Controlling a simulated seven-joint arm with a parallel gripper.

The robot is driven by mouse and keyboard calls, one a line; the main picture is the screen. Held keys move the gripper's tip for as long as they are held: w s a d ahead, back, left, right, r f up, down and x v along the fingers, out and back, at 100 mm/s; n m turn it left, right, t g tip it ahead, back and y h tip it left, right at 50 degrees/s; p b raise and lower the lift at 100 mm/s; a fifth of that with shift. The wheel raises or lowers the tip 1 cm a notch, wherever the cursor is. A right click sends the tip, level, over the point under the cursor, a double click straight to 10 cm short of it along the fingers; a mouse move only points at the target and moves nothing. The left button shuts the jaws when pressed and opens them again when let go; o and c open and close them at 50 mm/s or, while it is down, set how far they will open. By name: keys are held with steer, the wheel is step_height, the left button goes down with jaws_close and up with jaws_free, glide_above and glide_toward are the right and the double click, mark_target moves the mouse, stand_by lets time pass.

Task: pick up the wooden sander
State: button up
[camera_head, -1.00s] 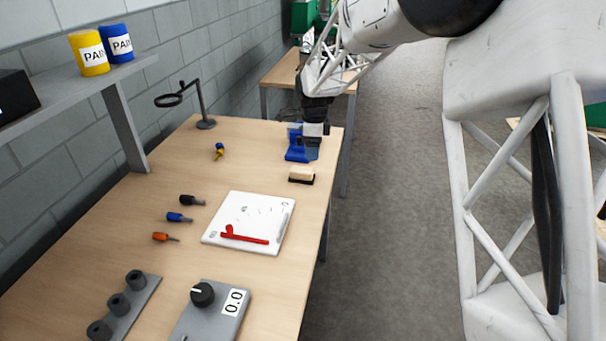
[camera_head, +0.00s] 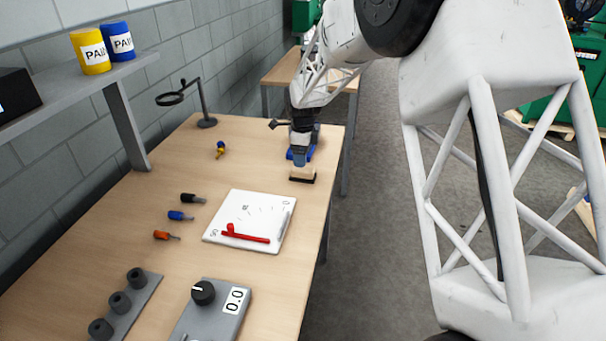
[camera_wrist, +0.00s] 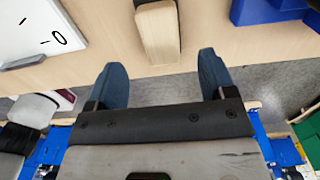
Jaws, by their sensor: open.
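The wooden sander (camera_head: 302,174) is a light wood block with a dark base near the right edge of the workbench. In the wrist view the sander (camera_wrist: 158,32) lies ahead of and between my fingers, apart from both. My gripper (camera_head: 300,158) is just behind the sander in the head view, low over the bench. In the wrist view my gripper (camera_wrist: 165,75) is open, with two blue fingers spread and nothing between their tips but the sander's near end just beyond them.
A blue container (camera_head: 312,148) stands close behind the sander. A white board (camera_head: 262,205) with a red tool (camera_head: 245,235) lies in front. Screwdrivers (camera_head: 180,216), a magnifier stand (camera_head: 206,122) and a grey dial box (camera_head: 222,300) are also on the bench (camera_head: 150,200). The bench edge is close to the sander.

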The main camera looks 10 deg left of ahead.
mark_target(303, 173)
steer(key=shift+f, duration=0.4)
steer(key=shift+f, duration=0.1)
steer(key=shift+f, duration=2.5)
steer(key=shift+c, duration=0.2)
steer(key=c, duration=1)
